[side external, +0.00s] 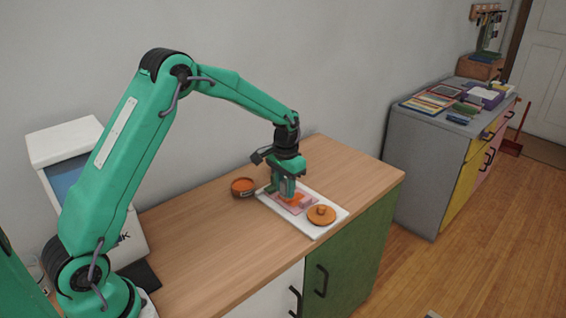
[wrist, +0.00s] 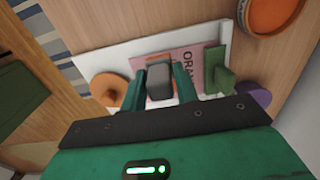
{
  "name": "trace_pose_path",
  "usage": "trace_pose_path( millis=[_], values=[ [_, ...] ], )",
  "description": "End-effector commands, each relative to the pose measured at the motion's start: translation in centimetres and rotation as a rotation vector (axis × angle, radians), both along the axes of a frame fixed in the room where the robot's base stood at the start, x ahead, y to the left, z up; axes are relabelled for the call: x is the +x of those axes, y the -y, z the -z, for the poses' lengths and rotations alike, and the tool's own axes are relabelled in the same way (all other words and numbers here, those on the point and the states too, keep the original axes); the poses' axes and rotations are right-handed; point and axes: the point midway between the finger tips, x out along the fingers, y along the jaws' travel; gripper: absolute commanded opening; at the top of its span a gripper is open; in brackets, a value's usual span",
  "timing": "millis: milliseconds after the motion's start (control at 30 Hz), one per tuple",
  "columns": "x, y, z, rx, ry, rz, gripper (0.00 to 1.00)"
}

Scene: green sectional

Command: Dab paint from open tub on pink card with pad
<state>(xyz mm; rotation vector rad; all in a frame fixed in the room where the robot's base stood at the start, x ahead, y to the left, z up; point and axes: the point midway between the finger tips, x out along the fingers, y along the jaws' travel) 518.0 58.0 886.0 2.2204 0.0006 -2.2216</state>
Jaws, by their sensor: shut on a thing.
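My gripper (side external: 287,188) is over the pink card (side external: 308,203), shut on the grey handle of the pad (wrist: 159,82). The fingers (wrist: 172,85) stand either side of that handle in the wrist view. The pad's lower face is hidden, so I cannot tell whether it touches the card. The pink card (wrist: 187,60) shows printed letters, partly covered. Orange shows on or just above the card under my gripper. The open tub (side external: 243,187) of orange paint stands on the wooden top, left of the white board; it also shows in the wrist view (wrist: 268,12).
The white board (side external: 332,225) lies under the card. A round orange knobbed lid (side external: 321,214) sits on its right part. A green block (wrist: 215,68) and a purple round thing (wrist: 256,95) are near the card. The wooden counter (side external: 215,240) is clear in front.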

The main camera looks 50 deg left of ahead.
Motion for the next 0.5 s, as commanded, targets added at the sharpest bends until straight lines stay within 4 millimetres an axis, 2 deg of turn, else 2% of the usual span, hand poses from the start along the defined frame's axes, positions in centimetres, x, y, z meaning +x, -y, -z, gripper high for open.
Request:
trace_pose_path(
  millis=[500],
  values=[
    [0.1, 0.0, -4.7, 0.0, 0.004, 0.0, 0.07]
  ],
)
